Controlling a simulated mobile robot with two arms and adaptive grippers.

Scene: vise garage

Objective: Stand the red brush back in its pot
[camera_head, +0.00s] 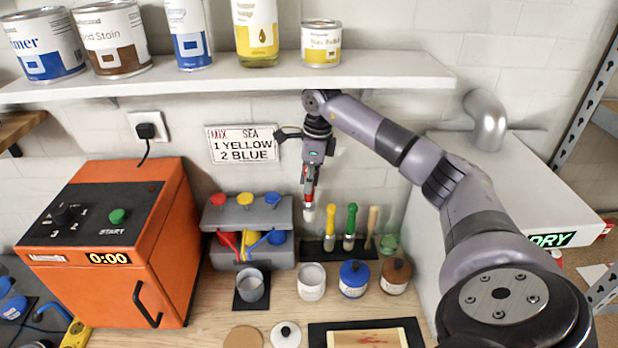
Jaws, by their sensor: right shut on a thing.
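My right gripper (311,178) points down in front of the back wall and is shut on the red brush (309,196). The brush hangs about upright with its pale bristle end lowest, seemingly above the back of the bench and in the air. Which pot belongs to the red brush cannot be told. My left gripper is out of view.
A grey cup (250,286), white pot (311,281), blue pot (354,277) and brown pot (396,275) stand in front. An orange oven (165,240) is left; a shelf (240,78) overhangs behind.

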